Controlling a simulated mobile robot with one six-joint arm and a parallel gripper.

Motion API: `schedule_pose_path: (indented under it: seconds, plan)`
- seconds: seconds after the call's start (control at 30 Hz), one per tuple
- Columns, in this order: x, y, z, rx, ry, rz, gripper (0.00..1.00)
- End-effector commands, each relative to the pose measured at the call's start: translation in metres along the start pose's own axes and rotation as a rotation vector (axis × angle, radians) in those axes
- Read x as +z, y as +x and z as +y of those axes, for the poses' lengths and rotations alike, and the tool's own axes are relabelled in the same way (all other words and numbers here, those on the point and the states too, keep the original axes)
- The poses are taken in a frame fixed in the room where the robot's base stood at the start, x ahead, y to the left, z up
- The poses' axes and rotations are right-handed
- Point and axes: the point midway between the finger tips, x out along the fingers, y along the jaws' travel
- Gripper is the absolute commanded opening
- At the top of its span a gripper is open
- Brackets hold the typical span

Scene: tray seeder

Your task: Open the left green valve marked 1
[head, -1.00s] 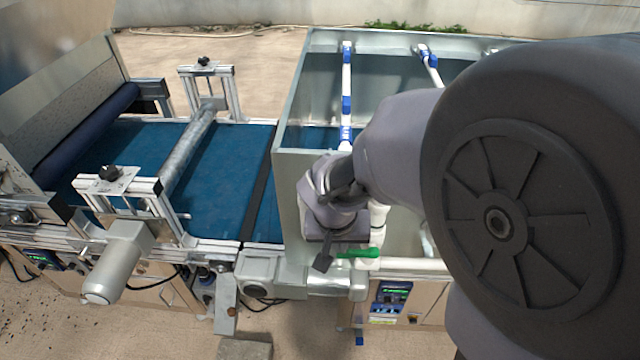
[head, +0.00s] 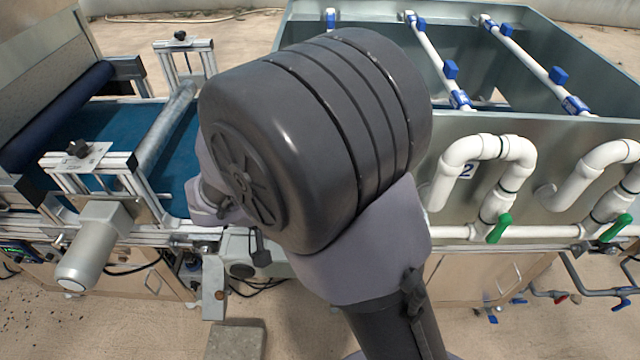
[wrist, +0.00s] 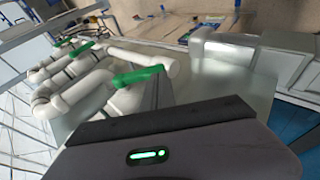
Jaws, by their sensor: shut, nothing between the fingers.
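The nearest green valve handle (wrist: 138,76), on white pipe, shows in the wrist view just beyond my gripper. Its number is not readable there. In the head view my arm hides the left end of the pipework, so valve 1 cannot be seen.
Green handle 2 (head: 498,228), near the label 2, and another green handle (head: 617,228) hang on white pipes to the right. A grey motor (head: 92,252) and blue conveyor belt (head: 125,150) lie left. The metal tank (head: 545,125) stands behind.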

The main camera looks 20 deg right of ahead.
Motion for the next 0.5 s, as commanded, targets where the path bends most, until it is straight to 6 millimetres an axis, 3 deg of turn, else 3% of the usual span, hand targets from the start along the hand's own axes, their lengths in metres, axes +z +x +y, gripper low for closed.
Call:
schedule_pose_path:
  seconds: [0.5]
  plan:
    - [0.011,0.035,-0.012,0.454,-0.137,0.001,0.00]
